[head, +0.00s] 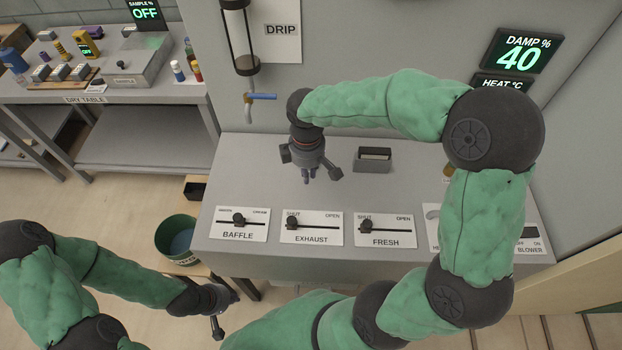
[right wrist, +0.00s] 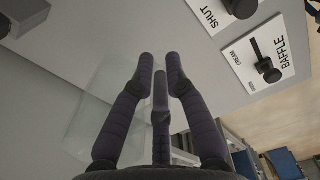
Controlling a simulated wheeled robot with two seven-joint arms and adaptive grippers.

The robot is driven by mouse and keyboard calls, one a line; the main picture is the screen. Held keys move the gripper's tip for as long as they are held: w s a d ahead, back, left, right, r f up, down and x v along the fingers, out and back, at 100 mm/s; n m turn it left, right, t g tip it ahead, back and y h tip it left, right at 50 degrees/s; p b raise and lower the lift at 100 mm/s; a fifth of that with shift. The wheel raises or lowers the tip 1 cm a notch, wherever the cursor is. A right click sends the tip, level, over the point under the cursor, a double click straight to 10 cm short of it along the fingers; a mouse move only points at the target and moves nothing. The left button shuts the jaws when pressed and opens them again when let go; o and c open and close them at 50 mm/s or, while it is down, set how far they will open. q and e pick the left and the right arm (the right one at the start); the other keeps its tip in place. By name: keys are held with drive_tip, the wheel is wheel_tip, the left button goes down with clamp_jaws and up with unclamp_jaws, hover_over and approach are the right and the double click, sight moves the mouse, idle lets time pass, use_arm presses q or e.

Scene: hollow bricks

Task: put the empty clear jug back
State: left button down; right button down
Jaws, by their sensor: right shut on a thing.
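The clear jug is very faint; its see-through wall (right wrist: 90,108) shows beside and behind my fingers in the right wrist view. I cannot make out its outline in the head view, nor whether it touches the counter. My right gripper (head: 311,168) is over the grey counter (head: 255,165), below the drip tube, fingers pointing down. In the right wrist view its three dark fingers (right wrist: 160,66) are drawn close together, shut on the jug. My left gripper (head: 219,312) is low at the bottom left, away from the counter; its finger state is unclear.
The drip tube (head: 240,40) with a blue tap (head: 262,96) hangs on the wall. A small dark-topped block (head: 374,158) stands right of my right gripper. Baffle, exhaust and fresh sliders (head: 311,228) line the front. A green bucket (head: 176,237) stands left; the dry table (head: 110,98) is further back.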

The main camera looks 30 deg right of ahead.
drive_tip(key=shift+w+d+f, duration=0.3)
drive_tip(key=shift+d+f, duration=0.1)
drive_tip(key=shift+f, duration=0.2)
drive_tip(key=shift+w+d+f, duration=0.3)
drive_tip(key=shift+d+f, duration=0.05)
drive_tip(key=shift+f, duration=0.2)
drive_tip(key=shift+w+d+f+b, duration=0.15)
drive_tip(key=shift+f+b, duration=0.55)
drive_tip(key=shift+f, duration=1.05)
drive_tip(key=shift+f, duration=0.15)
drive_tip(key=c, duration=1.3)
unclamp_jaws()
drive_tip(key=shift+o, duration=0.2)
wheel_tip(320, 180, up, 12)
drive_tip(key=p, duration=0.3)
drive_tip(key=shift+r, duration=0.2)
